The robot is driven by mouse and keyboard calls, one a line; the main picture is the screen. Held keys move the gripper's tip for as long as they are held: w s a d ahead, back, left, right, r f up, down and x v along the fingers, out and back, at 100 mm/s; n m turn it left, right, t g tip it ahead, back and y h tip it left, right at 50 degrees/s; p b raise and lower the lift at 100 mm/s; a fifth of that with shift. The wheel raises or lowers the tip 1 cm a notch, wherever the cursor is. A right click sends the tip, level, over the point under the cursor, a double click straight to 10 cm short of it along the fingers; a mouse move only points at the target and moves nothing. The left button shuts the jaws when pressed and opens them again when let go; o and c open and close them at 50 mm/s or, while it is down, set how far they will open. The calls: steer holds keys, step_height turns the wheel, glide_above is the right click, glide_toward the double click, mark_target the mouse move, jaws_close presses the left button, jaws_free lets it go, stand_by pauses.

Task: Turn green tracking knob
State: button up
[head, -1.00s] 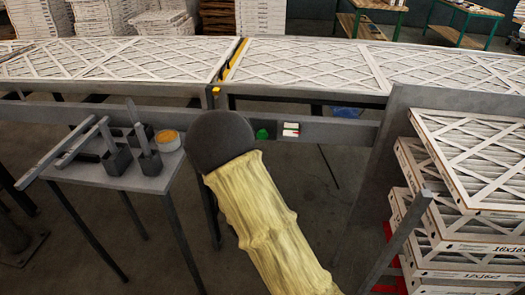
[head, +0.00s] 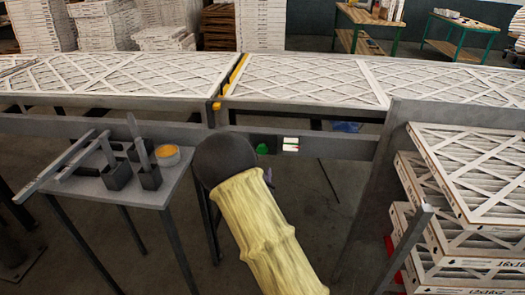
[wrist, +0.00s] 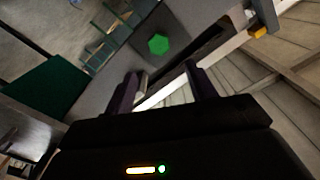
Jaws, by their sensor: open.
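The green knob (head: 262,149) sits on the grey rail under the conveyor, just right of my dark round wrist in the head view. In the wrist view the green knob (wrist: 158,44) shows as a hexagonal shape on a grey panel, beyond and above the fingertips. My gripper (wrist: 166,84) is open, with its two dark purple fingers apart and nothing between them. It is clear of the knob. In the head view my wrist and yellow-sleeved arm hide most of the gripper; only a small purple bit shows below the knob.
A white-and-red label (head: 290,144) is right of the knob. A small grey table (head: 150,192) with holders and an orange-topped round container (head: 167,155) stands left. Stacked boxed filters (head: 470,185) stand right. Filters cover the conveyor (head: 180,112) behind the rail.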

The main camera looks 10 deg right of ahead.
mark_target(263, 150)
steer(key=x, duration=1)
steer(key=shift+w+f, duration=0.1)
steer(key=shift+w, duration=0.1)
steer(key=shift+c, duration=0.3)
steer(key=c, duration=0.9)
